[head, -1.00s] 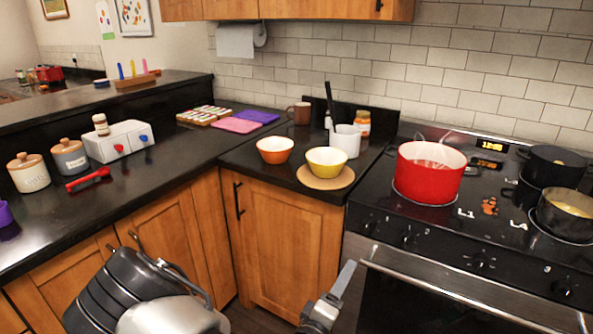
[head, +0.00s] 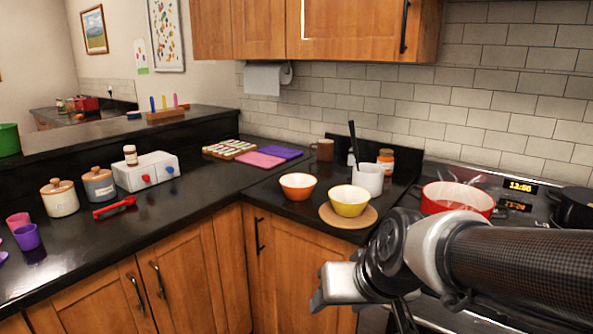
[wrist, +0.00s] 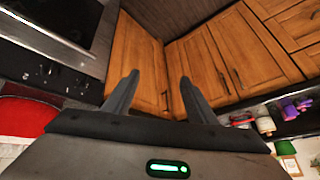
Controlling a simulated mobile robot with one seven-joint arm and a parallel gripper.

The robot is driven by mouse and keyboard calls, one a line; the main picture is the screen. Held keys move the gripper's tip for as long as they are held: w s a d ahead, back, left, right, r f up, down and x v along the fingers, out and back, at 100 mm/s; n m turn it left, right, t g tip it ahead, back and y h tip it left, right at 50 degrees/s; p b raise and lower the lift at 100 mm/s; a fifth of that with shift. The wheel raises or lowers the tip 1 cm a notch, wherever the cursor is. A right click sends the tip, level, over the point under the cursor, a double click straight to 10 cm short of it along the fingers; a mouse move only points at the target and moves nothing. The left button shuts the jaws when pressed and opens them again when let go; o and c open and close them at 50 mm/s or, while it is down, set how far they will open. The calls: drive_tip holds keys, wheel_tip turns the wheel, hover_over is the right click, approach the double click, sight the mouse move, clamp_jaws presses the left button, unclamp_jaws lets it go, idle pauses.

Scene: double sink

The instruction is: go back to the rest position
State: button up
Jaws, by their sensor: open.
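My gripper (wrist: 160,92) shows in the wrist view with its two fingers spread apart and nothing between them. Behind the fingers are wooden cabinet doors (wrist: 137,62) and dark floor. In the head view my arm reaches in from the right, in front of the stove, and the gripper's end is around the lower middle; its fingertips cannot be made out clearly there. It is apart from the counter objects.
The red pot (head: 457,198) on the stove is partly hidden by my arm. A yellow bowl (head: 349,202) on a round board and an orange bowl (head: 298,186) stand on the corner counter. Canisters (head: 59,198) and cups (head: 27,237) line the left counter. Wooden cabinets (head: 300,262) stand below.

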drive_tip(key=s+d+r+m+h, duration=0.1)
drive_tip(key=s+d+r, duration=0.1)
drive_tip(key=s+d, duration=0.25)
drive_tip(key=s+d+r+h, duration=0.2)
drive_tip(key=s+d+r, duration=0.1)
drive_tip(key=s, duration=0.3)
wheel_tip(320, 180, up, 20)
drive_tip(key=p, duration=2)
drive_tip(key=shift+w+a+g+y, duration=0.3)
drive_tip(key=shift+w+a, duration=0.1)
drive_tip(key=shift+f, duration=0.1)
